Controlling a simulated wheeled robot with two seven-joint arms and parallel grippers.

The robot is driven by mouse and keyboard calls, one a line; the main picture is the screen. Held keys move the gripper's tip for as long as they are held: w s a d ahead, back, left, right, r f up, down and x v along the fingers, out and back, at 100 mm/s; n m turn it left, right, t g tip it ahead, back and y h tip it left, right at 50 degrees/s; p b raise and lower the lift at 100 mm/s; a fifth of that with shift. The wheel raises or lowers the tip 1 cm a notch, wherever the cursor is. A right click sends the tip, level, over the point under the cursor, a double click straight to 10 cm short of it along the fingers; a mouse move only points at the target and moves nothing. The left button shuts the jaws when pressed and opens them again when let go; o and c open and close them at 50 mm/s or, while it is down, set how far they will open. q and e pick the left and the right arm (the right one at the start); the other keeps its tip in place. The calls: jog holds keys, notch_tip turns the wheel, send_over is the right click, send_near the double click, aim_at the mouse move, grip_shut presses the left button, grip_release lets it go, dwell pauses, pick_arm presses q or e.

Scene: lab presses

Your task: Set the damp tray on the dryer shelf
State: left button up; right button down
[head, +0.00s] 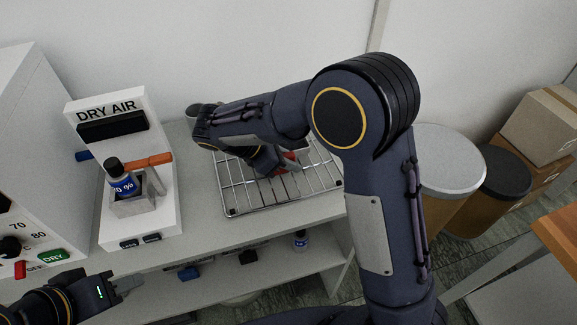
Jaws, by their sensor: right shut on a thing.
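My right gripper (280,164) is low over the wire rack (240,198) on the bench, mostly hidden by my own arm. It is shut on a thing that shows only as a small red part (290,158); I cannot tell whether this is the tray. My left gripper (128,285) is at the lower left, in front of the bench, with nothing seen in it; its jaw gap is unclear. The dryer cabinet (25,150) stands at the far left with a dial and a green DRY button (54,257). Its inside and shelf are not visible.
A DRY AIR stand (150,215) with an orange handle (148,160) holds a dark-capped bottle (122,178) beside the cabinet. Small items, including a blue one (188,272), lie on the lower shelf (215,280). Drums (445,165) and cardboard boxes (545,125) stand at the right.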

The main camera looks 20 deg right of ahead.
notch_tip(320, 180, down, 2)
jog(key=shift+f+p, duration=0.15)
jog(key=shift+p, duration=0.25)
jog(key=shift+f, duration=0.25)
jog(key=shift+f, duration=0.2)
jog(key=c, duration=1.3)
grip_release()
